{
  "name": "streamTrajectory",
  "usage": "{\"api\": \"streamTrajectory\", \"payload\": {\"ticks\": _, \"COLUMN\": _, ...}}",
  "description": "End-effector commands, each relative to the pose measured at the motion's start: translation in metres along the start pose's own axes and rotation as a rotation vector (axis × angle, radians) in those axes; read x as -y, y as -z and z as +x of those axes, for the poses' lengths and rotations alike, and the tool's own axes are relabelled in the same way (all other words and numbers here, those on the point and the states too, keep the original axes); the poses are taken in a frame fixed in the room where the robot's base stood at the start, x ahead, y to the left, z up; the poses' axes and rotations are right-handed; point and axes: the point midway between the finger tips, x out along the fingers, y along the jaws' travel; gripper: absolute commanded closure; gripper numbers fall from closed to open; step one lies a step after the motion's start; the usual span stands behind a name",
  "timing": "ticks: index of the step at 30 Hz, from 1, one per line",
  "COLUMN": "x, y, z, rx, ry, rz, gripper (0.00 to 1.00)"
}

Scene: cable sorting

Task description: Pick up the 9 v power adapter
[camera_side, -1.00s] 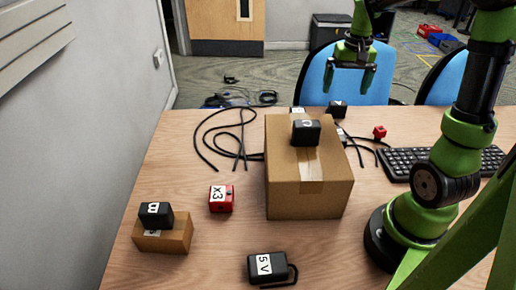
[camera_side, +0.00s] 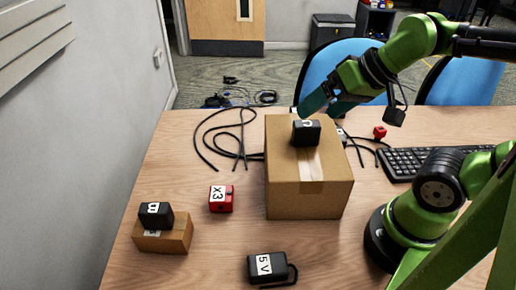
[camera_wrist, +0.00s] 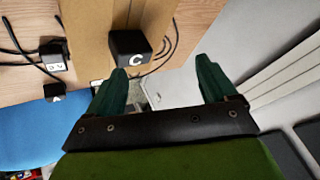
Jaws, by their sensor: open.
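A dark adapter (camera_wrist: 53,58) with a white label and a black cable lies beside the cardboard box in the wrist view. Its label ends in V, but the first character is too small to read surely. In the side view, only a bit of a dark cabled block (camera_side: 342,133) shows at the box's back right edge. My gripper (camera_side: 323,104) is tilted, open and empty behind the box. In the wrist view, its fingers (camera_wrist: 161,68) are apart, to the right of the labelled adapter. Another adapter (camera_side: 267,267), marked 5 V, lies at the front.
A cardboard box (camera_side: 309,196) bears a black block (camera_side: 306,134) marked C, close to my fingers. A small box (camera_side: 163,238) carries block B (camera_side: 156,216). A red X3 block (camera_side: 221,199), a small red block (camera_side: 380,132) and a keyboard (camera_side: 430,162) are also on the table.

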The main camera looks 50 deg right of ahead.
Motion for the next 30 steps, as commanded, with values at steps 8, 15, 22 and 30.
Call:
{"api": "streamTrajectory", "payload": {"ticks": 8, "x": -0.008, "y": 0.002, "z": 0.005, "rx": 0.015, "ry": -0.025, "rz": 0.029, "gripper": 0.15}}
{"api": "streamTrajectory", "payload": {"ticks": 15, "x": -0.065, "y": 0.043, "z": 0.035, "rx": 0.128, "ry": -0.186, "rz": 0.209, "gripper": 0.15}}
{"api": "streamTrajectory", "payload": {"ticks": 22, "x": -0.158, "y": 0.086, "z": 0.058, "rx": 0.285, "ry": -0.371, "rz": 0.386, "gripper": 0.15}}
{"api": "streamTrajectory", "payload": {"ticks": 30, "x": -0.231, "y": 0.107, "z": 0.063, "rx": 0.414, "ry": -0.498, "rz": 0.468, "gripper": 0.15}}
